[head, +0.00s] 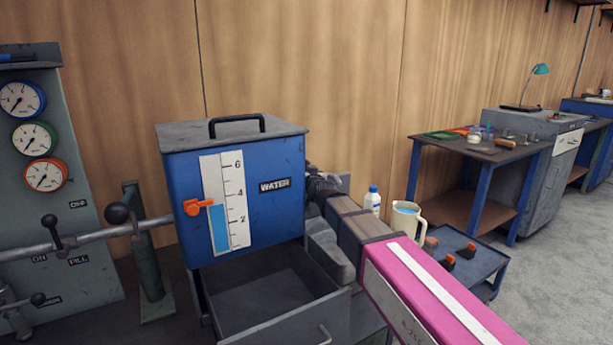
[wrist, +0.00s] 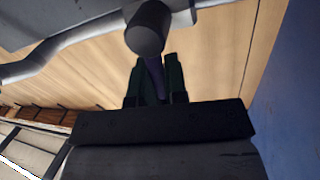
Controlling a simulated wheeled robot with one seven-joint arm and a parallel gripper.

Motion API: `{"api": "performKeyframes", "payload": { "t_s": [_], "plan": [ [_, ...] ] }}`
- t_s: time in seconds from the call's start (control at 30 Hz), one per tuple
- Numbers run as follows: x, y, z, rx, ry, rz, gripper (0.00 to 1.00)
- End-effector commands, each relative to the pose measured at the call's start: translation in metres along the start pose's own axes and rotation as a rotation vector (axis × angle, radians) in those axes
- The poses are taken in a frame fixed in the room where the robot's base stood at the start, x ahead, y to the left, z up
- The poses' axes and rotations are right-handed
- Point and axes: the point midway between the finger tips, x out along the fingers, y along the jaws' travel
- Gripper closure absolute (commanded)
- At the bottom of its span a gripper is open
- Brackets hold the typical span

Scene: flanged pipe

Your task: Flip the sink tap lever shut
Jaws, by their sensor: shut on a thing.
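In the wrist view, my gripper (wrist: 153,68) has its two dark green fingers close together on a thin, dark purplish lever-like piece (wrist: 154,80). This piece sits just below a dark round knob or cylinder end (wrist: 148,28) and a curved grey pipe (wrist: 75,45). I cannot tell for sure that it is the sink tap lever, since it is in shadow and mostly covered by the fingers. In the head view my arm reaches to the right side of the blue water tank (head: 275,225); the fingers are hidden there.
An open grey basin (head: 265,300) lies under the tank. An orange handle (head: 198,207) is by its gauge. A gauge panel (head: 80,220) and a black-knobbed lever (head: 118,214) stand left. A white jug (head: 407,220) and bottle (head: 373,198) stand right of my arm.

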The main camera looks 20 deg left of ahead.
Motion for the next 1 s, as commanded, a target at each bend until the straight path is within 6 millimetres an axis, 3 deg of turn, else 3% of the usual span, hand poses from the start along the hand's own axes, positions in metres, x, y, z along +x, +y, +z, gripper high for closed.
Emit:
{"api": "performKeyframes", "payload": {
  "t_s": [0.3,0.87,0.9,0.97,1.0],
  "plan": [
    [-0.0016,-0.0043,0.0005,-0.132,0.026,0.0,1.0],
    [-0.0019,-0.0053,0.0009,-0.167,0.031,-0.001,1.0],
    [-0.0019,-0.0054,0.0009,-0.167,0.031,-0.001,0.83],
    [-0.0019,-0.0054,0.0009,-0.167,0.031,-0.001,0.64],
    [-0.0018,-0.0053,0.0008,-0.166,0.031,-0.001,0.62]
  ]
}}
